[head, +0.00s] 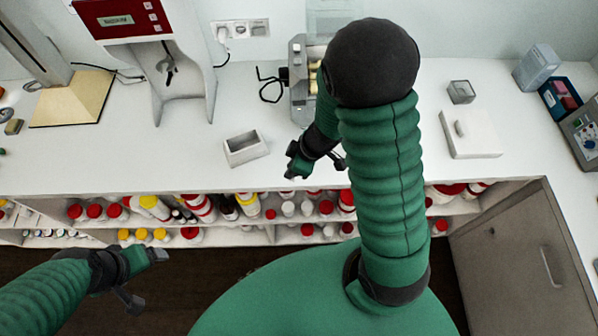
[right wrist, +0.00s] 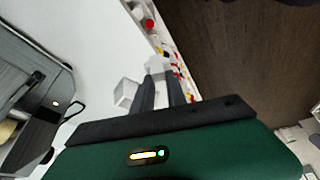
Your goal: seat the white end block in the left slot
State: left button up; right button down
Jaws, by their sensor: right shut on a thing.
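My right gripper (right wrist: 161,82) is shut on a small pale block (right wrist: 155,65), which shows at its fingertips in the right wrist view and looks like the white end block. In the head view my right gripper (head: 318,167) is over the counter's front edge, right of an open white box; its block cannot be made out there. A grey machine (head: 299,82) with cream pieces stands behind my right arm, which partly hides it. I cannot make out the left slot. My left gripper (head: 143,279) is open and empty, low at the left, in front of the shelves.
The open white box (head: 245,149) stands on the white counter (head: 120,160). A red-and-white device (head: 185,75) stands behind it at left. A white lidded box (head: 470,134) and small grey box (head: 461,92) are at right. Shelves of bottles (head: 150,207) lie below.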

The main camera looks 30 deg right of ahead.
pick_arm(q)
jog(key=shift+w+a+f, duration=0.1)
jog(key=shift+w+f, duration=0.15)
jog(key=shift+w, duration=0.1)
pick_arm(e)
jog(key=w+a+r+m+t+h, duration=0.1)
jog(key=w+a+r+m+h, duration=0.1)
jog(key=m, duration=0.6)
notch_tip(320, 180, up, 3)
jog(key=shift+w+a+f+m+h, duration=0.2)
jog(key=shift+w+a+m+h, duration=0.15)
jog(key=shift+w+a, duration=0.35)
jog(key=shift+d, duration=0.15)
